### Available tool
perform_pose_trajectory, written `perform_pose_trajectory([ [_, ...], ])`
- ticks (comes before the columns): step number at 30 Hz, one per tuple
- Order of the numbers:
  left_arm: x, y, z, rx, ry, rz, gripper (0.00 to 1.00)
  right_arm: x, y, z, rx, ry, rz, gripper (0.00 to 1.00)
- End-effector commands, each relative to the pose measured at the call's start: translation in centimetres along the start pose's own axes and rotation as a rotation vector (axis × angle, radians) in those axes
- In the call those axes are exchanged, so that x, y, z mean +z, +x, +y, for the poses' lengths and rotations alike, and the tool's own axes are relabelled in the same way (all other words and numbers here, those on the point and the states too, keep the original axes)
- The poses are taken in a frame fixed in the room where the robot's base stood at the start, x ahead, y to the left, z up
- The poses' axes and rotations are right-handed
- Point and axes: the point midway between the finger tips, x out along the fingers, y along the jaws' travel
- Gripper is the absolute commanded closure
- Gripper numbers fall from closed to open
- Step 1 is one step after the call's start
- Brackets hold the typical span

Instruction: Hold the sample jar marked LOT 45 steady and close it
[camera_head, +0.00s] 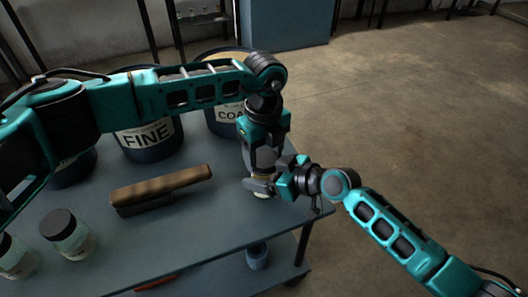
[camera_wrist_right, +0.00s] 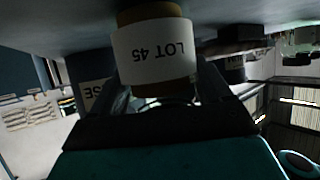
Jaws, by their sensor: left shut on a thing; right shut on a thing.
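The sample jar marked LOT 45 (camera_wrist_right: 155,55) shows upside down in the right wrist view, with a white label and brown contents. In the head view the jar (camera_head: 262,194) stands near the right edge of the grey table and is mostly covered by the grippers. My right gripper (camera_head: 262,184) comes in from the right and is shut on the jar, its dark fingers on either side of it. My left gripper (camera_head: 264,160) points down directly above the jar. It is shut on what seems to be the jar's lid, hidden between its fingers.
A wooden-handled brush (camera_head: 160,190) lies left of the jar. Buckets marked FINE (camera_head: 148,140) and COA… (camera_head: 229,113) stand behind. A dark-lidded jar (camera_head: 68,236) and another jar (camera_head: 17,258) stand at the front left. A blue cup (camera_head: 257,256) sits below the tabletop.

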Motion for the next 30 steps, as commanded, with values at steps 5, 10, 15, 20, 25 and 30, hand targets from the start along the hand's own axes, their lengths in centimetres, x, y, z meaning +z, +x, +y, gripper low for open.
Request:
perform_pose_trajectory([
  [5,0.03,-0.02,0.01,0.001,0.132,-0.001,0.74,0.04,0.00,0.00,0.000,0.001,-0.001,1.00],
  [10,0.03,-0.01,0.01,0.001,0.141,-0.001,0.74,0.04,0.00,0.01,0.000,0.001,-0.001,1.00],
  [15,0.03,-0.01,0.00,0.001,0.139,-0.001,0.32,0.05,0.00,0.01,0.000,0.001,-0.001,1.00],
  [20,0.03,-0.01,0.00,0.000,0.139,0.000,0.16,0.04,0.00,0.01,0.000,0.001,-0.001,1.00],
  [25,0.02,0.00,0.00,0.000,0.138,0.000,0.12,0.05,0.00,0.01,0.000,0.001,-0.001,1.00],
  [30,0.03,-0.26,-0.02,0.000,0.138,0.000,0.12,0.04,0.00,0.01,0.000,0.001,-0.001,1.00],
])
